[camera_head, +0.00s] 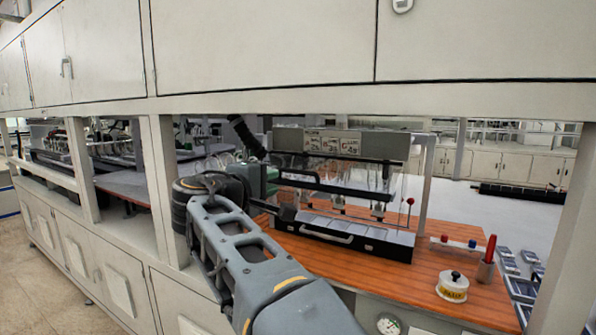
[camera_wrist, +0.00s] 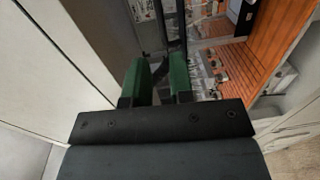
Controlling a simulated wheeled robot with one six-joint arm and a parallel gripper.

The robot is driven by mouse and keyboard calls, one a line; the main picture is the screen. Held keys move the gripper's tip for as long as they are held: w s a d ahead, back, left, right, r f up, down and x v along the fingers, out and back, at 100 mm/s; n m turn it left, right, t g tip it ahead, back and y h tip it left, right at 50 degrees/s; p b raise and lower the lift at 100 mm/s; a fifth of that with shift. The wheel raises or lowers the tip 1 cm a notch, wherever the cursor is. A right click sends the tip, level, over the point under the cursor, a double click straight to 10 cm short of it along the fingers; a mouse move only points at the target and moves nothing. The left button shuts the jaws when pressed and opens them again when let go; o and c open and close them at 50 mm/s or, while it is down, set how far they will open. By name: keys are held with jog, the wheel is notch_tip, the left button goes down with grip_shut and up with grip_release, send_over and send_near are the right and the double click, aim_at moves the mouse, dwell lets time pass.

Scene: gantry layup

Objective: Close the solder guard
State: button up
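The solder station (camera_head: 345,143) stands on an orange-brown wooden bench in the head view. Its guard appears to be the clear panel with a black bar (camera_head: 338,187) along its lower edge. This bar hangs above a black base with a pale handle (camera_head: 327,230), with a gap between them. My gripper (camera_wrist: 158,82) shows two green fingers in the wrist view, spread apart. A dark bar passes beyond them; I see no contact with it. In the head view, my arm largely hides the gripper, at the station's left side.
A red-knobbed lever (camera_head: 409,209) stands at the base's right. A labelled white pot (camera_head: 453,287) and a red-handled tool in a holder (camera_head: 488,262) sit on the bench's right side. Upright posts (camera_head: 160,185) and an overhead cabinet (camera_head: 262,42) frame the opening.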

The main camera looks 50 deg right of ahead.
aim_at(297, 171)
jog(key=p+x, duration=0.4)
jog(key=x, duration=0.9)
jog(key=shift+d+r, duration=0.1)
grip_shut()
